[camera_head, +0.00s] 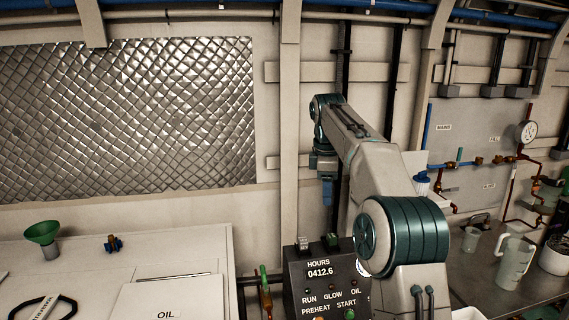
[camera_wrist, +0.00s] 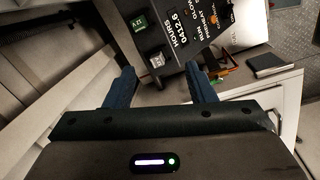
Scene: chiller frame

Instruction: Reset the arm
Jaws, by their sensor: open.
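My arm (camera_head: 385,170) rises from the lower middle of the head view, bends at a teal joint and reaches up and away toward the wall. My gripper (camera_head: 327,192) hangs from its far end, pointing down, above the control panel (camera_head: 322,275). In the wrist view my gripper (camera_wrist: 162,88) shows two blue fingers spread apart with nothing between them. The control panel (camera_wrist: 182,22) lies beyond the fingertips there, with a green switch and a grey switch on it. The head view shows the fingers edge-on, apart from the panel.
A white cabinet (camera_head: 200,245) at left carries a green funnel (camera_head: 43,236), a small valve part (camera_head: 113,243) and a panel marked OIL (camera_head: 165,305). At right a metal bench (camera_head: 480,280) holds a jug (camera_head: 513,262) and a cup (camera_head: 471,239) below copper and blue pipes.

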